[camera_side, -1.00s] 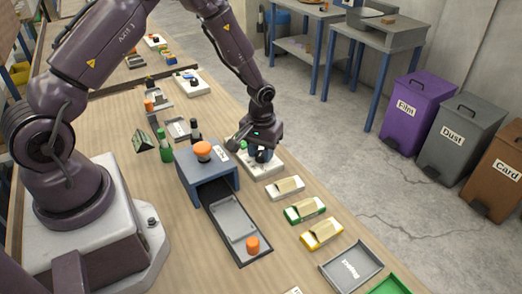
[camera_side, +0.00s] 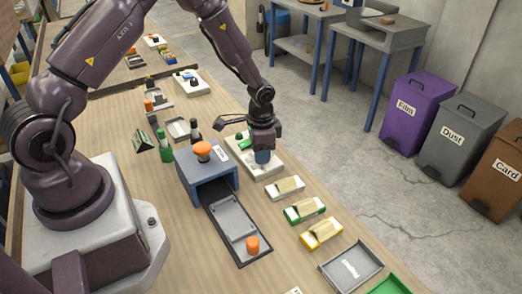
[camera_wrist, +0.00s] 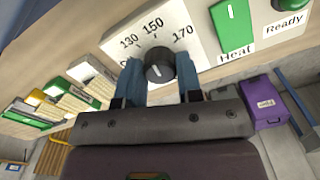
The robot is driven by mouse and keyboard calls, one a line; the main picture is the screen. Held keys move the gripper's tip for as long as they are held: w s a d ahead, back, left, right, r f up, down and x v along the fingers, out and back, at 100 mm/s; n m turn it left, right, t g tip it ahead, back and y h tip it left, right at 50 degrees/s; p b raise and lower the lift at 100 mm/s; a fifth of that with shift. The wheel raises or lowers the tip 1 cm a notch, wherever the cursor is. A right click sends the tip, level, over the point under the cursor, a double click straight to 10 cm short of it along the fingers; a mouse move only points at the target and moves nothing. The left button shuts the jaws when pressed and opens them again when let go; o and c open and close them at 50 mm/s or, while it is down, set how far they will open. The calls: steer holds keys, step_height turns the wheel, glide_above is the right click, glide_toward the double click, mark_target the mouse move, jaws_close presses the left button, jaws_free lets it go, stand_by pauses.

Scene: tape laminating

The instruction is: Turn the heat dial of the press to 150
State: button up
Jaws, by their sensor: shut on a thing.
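The black heat dial (camera_wrist: 159,65) sits on a white scale plate (camera_wrist: 182,20) marked 130, 150 and 170. A small white mark shows on the dial's face; I cannot tell exactly which number it points to. The 150 stands just above the dial. My gripper (camera_wrist: 160,80) has its blue fingers on either side of the dial and is shut on it. In the side view my gripper (camera_side: 262,158) points down at the white control panel (camera_side: 268,173) beside the blue press (camera_side: 196,181); the dial is hidden there.
A green Heat switch (camera_wrist: 232,24) and a green Ready light (camera_wrist: 287,6) lie right of the dial. An orange knob (camera_side: 203,149) tops the press. Several small cartons, including a green one (camera_side: 305,211), line the bench in front of the panel.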

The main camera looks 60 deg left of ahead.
steer(key=shift+m, duration=1.1)
steer(key=o, duration=0.9)
steer(key=shift+r, duration=0.15)
step_height(320, 180, up, 13)
steer(key=shift+f, duration=0.15)
